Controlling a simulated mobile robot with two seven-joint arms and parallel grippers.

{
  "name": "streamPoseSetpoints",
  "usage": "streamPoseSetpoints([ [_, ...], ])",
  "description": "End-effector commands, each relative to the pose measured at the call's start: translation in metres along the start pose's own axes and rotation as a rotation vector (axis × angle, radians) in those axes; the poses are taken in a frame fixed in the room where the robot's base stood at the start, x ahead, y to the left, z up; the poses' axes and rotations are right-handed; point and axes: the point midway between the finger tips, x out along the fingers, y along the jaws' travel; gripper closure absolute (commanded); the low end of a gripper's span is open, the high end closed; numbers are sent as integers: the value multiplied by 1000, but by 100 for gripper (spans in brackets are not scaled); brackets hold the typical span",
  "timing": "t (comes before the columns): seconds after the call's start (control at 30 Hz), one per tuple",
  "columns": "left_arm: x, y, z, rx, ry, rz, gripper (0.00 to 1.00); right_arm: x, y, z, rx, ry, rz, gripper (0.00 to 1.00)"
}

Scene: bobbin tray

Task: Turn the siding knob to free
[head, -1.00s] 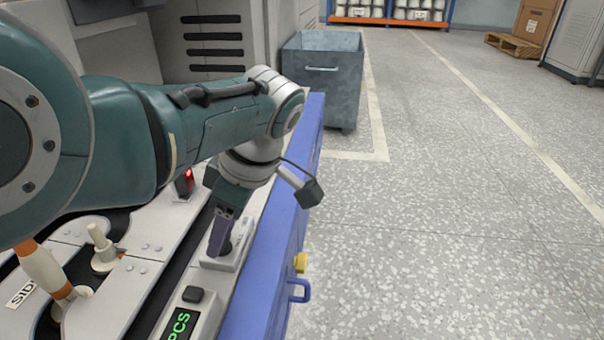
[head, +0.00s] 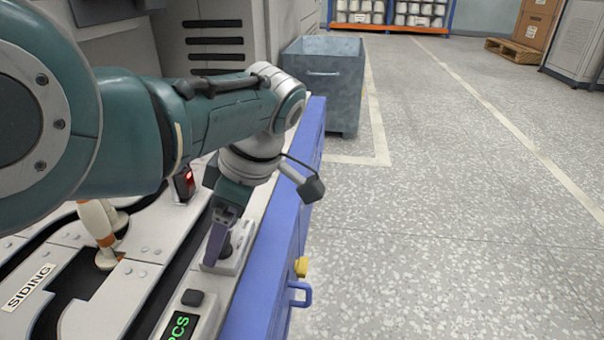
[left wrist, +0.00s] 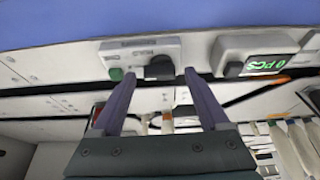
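The knob box (head: 240,258) is a light grey housing on the machine's front rail, beside the blue edge. In the left wrist view its face (left wrist: 138,52) carries a black knob (left wrist: 158,68) and a green button (left wrist: 116,74); its lettering is too blurred to read. My left gripper (head: 217,252) reaches down over the box. In the left wrist view its two purple fingers (left wrist: 162,72) are spread apart, one on each side of the knob. I cannot tell whether they touch it. The knob is mostly hidden in the head view. My right gripper is not in view.
A counter box (head: 190,318) reading 0 PCS sits nearer on the same rail. A SIDING label (head: 30,287) lies by the track plates, where an orange-and-white bobbin (head: 97,220) stands. A yellow button (head: 301,266) and blue handle (head: 300,294) project from the front.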

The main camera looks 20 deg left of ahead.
Motion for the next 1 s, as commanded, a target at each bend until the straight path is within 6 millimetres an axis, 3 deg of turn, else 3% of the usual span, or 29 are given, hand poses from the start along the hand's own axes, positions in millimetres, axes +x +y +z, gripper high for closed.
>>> streamPoseSetpoints([
  [0.37,-8,0,0,2,-1,2,20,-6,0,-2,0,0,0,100],
  [0.8,-88,0,-2,1,-2,3,20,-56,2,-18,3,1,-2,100],
  [1.0,-101,0,0,1,0,0,20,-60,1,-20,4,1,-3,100],
])
